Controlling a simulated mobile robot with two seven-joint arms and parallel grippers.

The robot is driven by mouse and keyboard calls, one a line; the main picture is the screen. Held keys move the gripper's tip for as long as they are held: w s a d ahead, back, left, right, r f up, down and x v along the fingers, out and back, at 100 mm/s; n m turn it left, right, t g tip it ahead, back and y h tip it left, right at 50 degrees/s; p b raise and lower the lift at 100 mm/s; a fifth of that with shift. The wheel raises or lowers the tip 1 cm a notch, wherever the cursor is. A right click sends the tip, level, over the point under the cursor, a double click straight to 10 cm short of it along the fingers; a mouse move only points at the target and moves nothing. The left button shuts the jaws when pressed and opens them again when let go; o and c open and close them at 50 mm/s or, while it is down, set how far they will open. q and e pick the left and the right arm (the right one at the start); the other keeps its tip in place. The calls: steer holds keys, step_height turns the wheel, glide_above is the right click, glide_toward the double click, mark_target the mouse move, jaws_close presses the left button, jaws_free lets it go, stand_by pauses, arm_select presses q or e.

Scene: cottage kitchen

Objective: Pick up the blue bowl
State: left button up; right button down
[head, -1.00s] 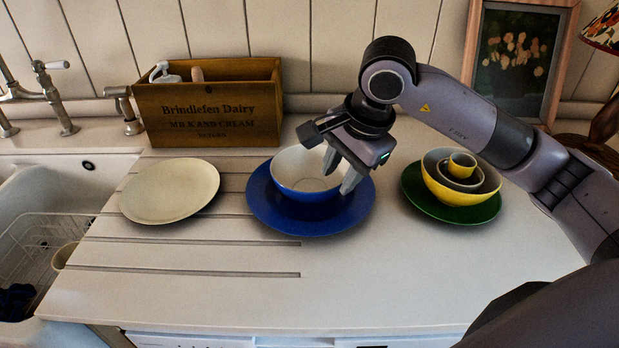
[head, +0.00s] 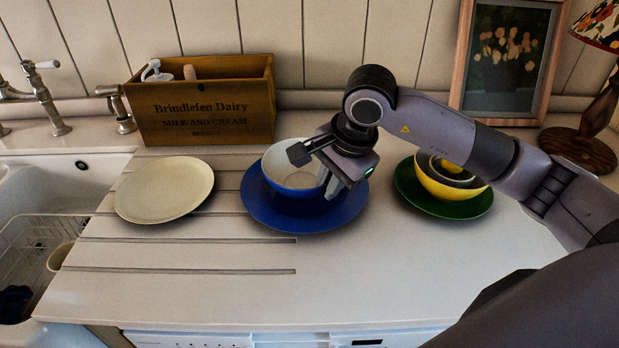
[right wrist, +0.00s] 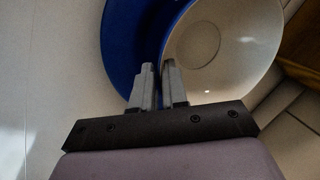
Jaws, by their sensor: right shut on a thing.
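The blue bowl (head: 291,164), white inside, is over the blue plate (head: 262,212) in the head view. I cannot tell for sure whether it touches the plate. My right gripper (head: 335,186) is shut on the bowl's right rim. In the right wrist view the bowl (right wrist: 222,38) lies at the upper right, with the blue plate (right wrist: 122,35) left of it. The fingers (right wrist: 158,75) pinch the bowl's near wall, one inside and one outside. My left gripper is not in view.
A green plate (head: 459,209) with a yellow bowl (head: 437,186) and smaller nested pieces stands to the right, under my right arm. A cream plate (head: 163,190) lies left. A wooden crate (head: 205,108) stands behind; the sink (head: 60,185) is far left. The front counter is clear.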

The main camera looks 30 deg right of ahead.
steer(key=shift+r, duration=0.15)
step_height(320, 180, up, 20)
stand_by(0.5)
